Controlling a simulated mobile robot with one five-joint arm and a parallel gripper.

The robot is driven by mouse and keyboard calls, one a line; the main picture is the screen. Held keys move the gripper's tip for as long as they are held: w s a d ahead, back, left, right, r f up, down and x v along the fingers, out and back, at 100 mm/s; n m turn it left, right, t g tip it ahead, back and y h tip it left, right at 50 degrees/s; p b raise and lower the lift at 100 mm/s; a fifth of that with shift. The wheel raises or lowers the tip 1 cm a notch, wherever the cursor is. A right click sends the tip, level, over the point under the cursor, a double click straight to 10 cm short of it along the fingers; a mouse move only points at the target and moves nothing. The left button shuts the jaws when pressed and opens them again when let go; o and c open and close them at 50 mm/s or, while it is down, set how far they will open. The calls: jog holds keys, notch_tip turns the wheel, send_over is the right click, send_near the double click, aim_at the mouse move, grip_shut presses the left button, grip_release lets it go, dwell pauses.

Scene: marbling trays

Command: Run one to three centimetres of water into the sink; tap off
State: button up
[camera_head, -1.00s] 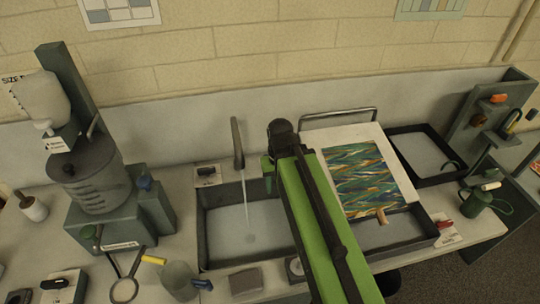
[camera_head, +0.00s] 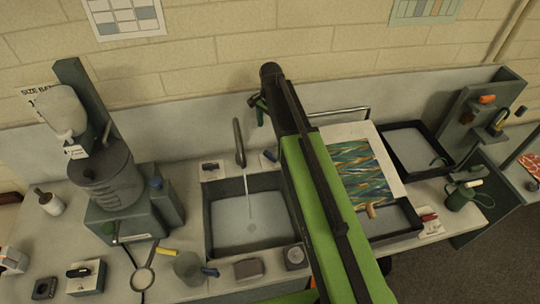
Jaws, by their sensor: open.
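The grey sink (camera_head: 208,232) is a dark-rimmed rectangular basin left of my arm. The tap (camera_head: 239,143) stands behind it. A thin pale stream (camera_head: 248,190) runs from its spout into the basin, with a ring where it lands. The water depth cannot be read. A pale plate with a black handle (camera_head: 210,167) sits left of the tap, and one with a blue handle (camera_head: 270,157) sits to its right. My gripper (camera_head: 260,112) is open and empty, raised behind the sink, above and right of the tap, touching nothing visible.
A dark tank on a stand (camera_head: 107,180) stands left of the sink. A grey jug (camera_head: 188,268) and a grey block (camera_head: 248,269) lie in front. Right of my arm are a marbled sheet (camera_head: 352,170) and a dark-rimmed tray (camera_head: 452,168).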

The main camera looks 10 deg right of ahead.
aim_at(270, 154)
notch_tip(270, 154, down, 15)
jog(key=b, duration=1.3)
jog(key=shift+b, duration=0.4)
jog(key=shift+c, duration=0.2)
jog(key=c, duration=1.3)
jog(key=shift+n, duration=0.4)
jog(key=n, duration=0.4)
jog(key=shift+n, duration=2.9)
